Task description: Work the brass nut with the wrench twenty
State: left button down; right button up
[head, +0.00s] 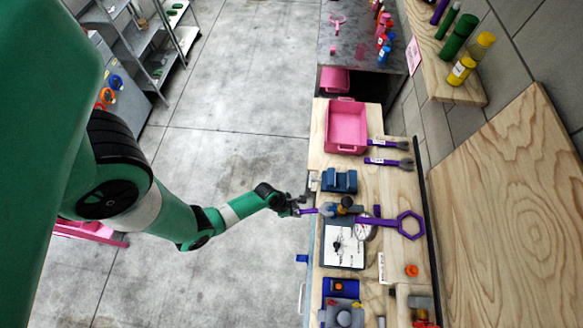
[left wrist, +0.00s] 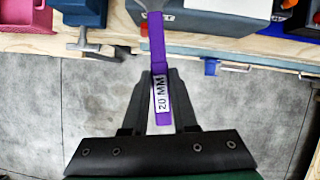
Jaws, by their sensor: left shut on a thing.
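My left gripper (head: 298,208) is at the left edge of the workbench, shut on the purple handle of the wrench (head: 309,211). In the left wrist view the wrench handle (left wrist: 157,50) runs up between the gripper's fingers (left wrist: 160,80), with a white "20 MM" label. Its grey head reaches the top of that view and is cut off there. In the head view that head is at a grey-blue fixture with a small brassy part (head: 347,201). I cannot tell whether this is the nut, or whether the wrench sits around it. My right gripper is not in view.
A large purple ring wrench (head: 410,225) lies to the right, beside a round gauge (head: 364,231). A blue block (head: 339,181), a pink bin (head: 346,127) and two purple-handled wrenches (head: 388,162) are above. A clipboard (head: 342,258) lies below. Open floor is left of the bench.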

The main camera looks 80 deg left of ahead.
aim_at(312, 211)
pick_arm(q)
jog(key=shift+w+f, duration=0.25)
jog(key=shift+w, duration=0.1)
jog(key=shift+w+d+r+b, duration=0.1)
jog(key=shift+w+b, duration=0.35)
jog(key=shift+w, duration=1.9)
